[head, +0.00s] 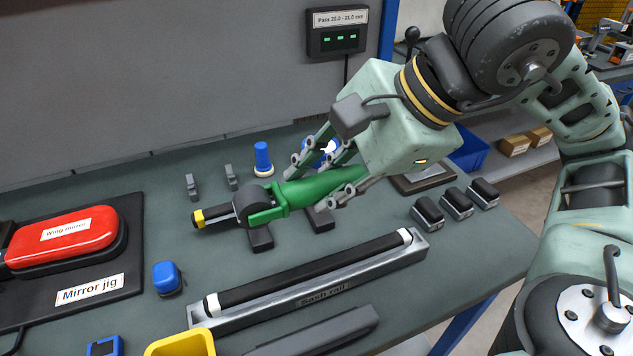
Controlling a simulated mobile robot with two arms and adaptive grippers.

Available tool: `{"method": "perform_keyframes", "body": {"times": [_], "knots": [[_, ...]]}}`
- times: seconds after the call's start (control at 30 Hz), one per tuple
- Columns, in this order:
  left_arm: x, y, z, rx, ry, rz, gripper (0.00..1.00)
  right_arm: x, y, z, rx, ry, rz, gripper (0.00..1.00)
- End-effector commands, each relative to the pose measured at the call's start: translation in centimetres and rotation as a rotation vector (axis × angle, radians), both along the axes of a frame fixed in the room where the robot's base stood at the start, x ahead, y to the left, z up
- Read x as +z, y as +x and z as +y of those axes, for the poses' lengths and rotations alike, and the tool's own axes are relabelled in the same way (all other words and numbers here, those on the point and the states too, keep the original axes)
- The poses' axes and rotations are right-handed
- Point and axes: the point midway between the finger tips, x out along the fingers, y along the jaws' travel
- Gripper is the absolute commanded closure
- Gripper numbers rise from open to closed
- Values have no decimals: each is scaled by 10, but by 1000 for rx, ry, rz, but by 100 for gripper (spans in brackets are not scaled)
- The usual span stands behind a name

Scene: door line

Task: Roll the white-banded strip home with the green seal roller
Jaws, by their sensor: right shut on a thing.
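The green seal roller (312,188) lies between the fingers of my right gripper (318,180), which is shut on its handle. A dark roller wheel and a yellow-tipped end point left. The roller is over two dark blocks (261,239); I cannot tell whether it touches them. The white-banded strip (310,270) is a long black strip with a white band near each end. It lies along the grey sash rail (345,292), in front of the roller and apart from it. How deep the strip sits is not clear. My left gripper is not in view.
A red wing mirror (62,236) sits on the mirror jig (95,291) at left. A blue-capped piece (167,278), a yellow bin (180,344) and a loose grey bar (315,331) are near the rail. Several small dark blocks (457,203) stand at right. A gauge display (337,31) hangs behind.

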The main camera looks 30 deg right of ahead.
Motion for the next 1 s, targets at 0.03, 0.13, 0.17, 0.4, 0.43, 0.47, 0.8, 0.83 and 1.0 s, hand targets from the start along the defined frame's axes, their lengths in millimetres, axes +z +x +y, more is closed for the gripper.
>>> {"method": "perform_keyframes", "body": {"times": [0.03, 0.13, 0.17, 0.4, 0.43, 0.47, 0.8, 0.83, 1.0], "knots": [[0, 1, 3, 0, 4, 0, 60, 1, 0, 0, 0, 1, -2, 100], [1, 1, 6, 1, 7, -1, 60, 1, 0, 0, -1, 0, -1, 100], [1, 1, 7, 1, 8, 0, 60, 1, 0, 0, -1, 0, -1, 100], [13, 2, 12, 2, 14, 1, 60, 14, 0, 0, -1, 1, -2, 100], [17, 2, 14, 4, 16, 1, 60, 18, 0, 0, -1, 1, -2, 100], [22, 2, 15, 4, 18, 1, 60, 23, 1, 0, -1, 1, -2, 100], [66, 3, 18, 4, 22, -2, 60, 62, 4, 7, -33, -35, 7, 100], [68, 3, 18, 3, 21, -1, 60, 64, 5, 9, -46, -45, 11, 100], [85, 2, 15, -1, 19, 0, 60, 72, 11, 16, -133, -115, 33, 100]]}}
